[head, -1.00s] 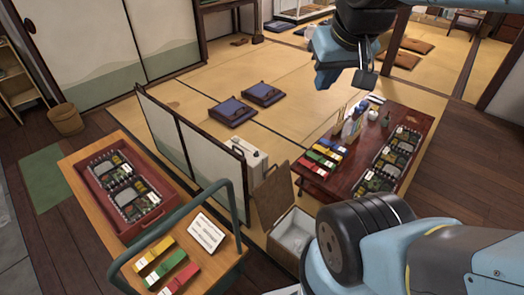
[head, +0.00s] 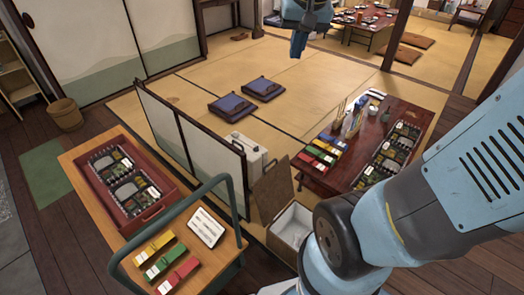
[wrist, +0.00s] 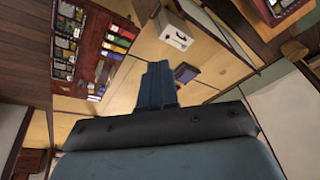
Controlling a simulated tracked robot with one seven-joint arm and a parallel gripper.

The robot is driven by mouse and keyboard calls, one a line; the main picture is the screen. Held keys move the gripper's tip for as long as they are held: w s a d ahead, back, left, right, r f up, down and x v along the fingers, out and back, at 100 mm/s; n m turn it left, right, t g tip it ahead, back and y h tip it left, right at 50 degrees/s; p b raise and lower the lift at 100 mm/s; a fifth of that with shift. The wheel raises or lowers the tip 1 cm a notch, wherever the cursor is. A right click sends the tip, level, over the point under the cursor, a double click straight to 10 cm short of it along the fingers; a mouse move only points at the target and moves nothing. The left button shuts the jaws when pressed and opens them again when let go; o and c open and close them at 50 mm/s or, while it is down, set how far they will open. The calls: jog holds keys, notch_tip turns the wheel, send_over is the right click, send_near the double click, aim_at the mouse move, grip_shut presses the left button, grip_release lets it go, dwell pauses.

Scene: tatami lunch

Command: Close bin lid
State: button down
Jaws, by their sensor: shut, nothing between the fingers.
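The inside looks pale, and part of the bin's front right is hidden by my arm. My gripper (head: 298,54) is at the top of the head view, high over the tatami and well apart from the lid. In the wrist view my gripper's blue fingers (wrist: 158,70) are together with nothing between them.
A folding screen (head: 195,145) and a white case (head: 247,152) stand left of the bin. The wooden cart (head: 95,225) with its green handle is at front left. The low table (head: 405,120) with lunch boxes is at right. Tatami around the blue cushions (head: 232,108) is clear.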

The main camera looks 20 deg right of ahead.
jog(key=w+a+f+m+g, duration=0.1)
jog(key=w+f+m+g, duration=0.1)
jog(key=w+f, duration=0.85)
jog(key=w+a+f+m+g, duration=0.1)
jog(key=w+f+m+g, duration=0.15)
jog(key=w+f, duration=0.8)
jog(key=w+a+f+m+g+h, duration=0.1)
jog(key=w+f+m+h, duration=0.15)
jog(key=w+f, duration=1)
notch_tip(320, 180, down, 19)
jog(key=m+g, duration=0.2)
jog(key=s+d+f, duration=0.3)
jog(key=s+f, duration=0.4)
jog(key=f, duration=0.2)
jog(key=shift+d, duration=0.25)
jog(key=shift+s+d+f, duration=0.1)
jog(key=shift+s+d, duration=0.05)
